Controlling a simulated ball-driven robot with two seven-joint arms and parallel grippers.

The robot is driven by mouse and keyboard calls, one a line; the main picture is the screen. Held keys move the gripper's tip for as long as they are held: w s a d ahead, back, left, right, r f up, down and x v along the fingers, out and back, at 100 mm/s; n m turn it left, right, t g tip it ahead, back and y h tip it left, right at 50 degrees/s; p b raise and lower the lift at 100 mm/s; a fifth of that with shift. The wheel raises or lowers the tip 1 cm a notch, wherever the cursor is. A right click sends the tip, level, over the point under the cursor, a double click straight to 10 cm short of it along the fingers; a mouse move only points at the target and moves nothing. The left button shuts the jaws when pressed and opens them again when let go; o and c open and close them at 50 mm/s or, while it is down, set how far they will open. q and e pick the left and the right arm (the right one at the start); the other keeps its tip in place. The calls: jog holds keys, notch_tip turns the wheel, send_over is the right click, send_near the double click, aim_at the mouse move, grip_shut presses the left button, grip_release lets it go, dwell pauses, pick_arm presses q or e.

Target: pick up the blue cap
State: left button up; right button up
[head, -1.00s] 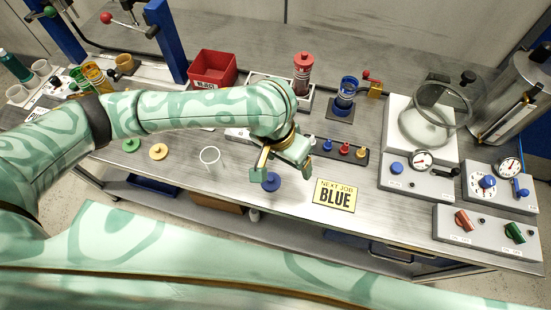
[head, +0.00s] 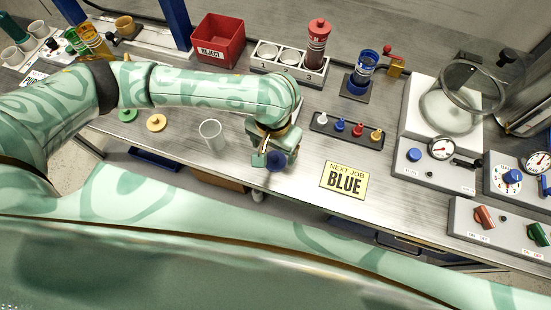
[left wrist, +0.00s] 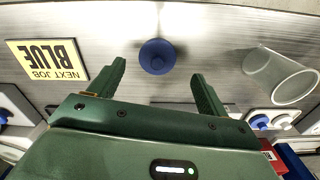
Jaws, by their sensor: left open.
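The blue cap (head: 276,164) lies on the steel bench top near the front edge, a round disc with a knob. It also shows in the left wrist view (left wrist: 157,56), between and just beyond the fingertips. My left gripper (head: 273,157) is open right above the cap, its fingers on either side of it and partly hiding it in the head view. The fingers do not look closed on it in the left wrist view (left wrist: 158,72). My right gripper is out of view.
A clear cup (head: 211,135) stands left of the gripper. A yellow "NEXT JOB BLUE" card (head: 344,181) lies to the right. A dark strip with several small coloured plugs (head: 347,130) is behind it. Yellow (head: 156,123) and green (head: 127,115) caps lie further left.

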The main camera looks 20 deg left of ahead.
aim_at(275, 158)
pick_arm(q)
jog(key=f+b, duration=0.1)
jog(key=f, duration=0.1)
jog(key=f+b, duration=0.1)
jog(key=f, duration=0.1)
jog(key=shift+s+d+f, duration=0.1)
jog(key=shift+d+f, duration=0.1)
jog(key=shift+f, duration=0.05)
jog(key=shift+r, duration=0.1)
jog(key=c, duration=1)
jog(key=shift+c, duration=0.2)
jog(key=shift+r, duration=0.1)
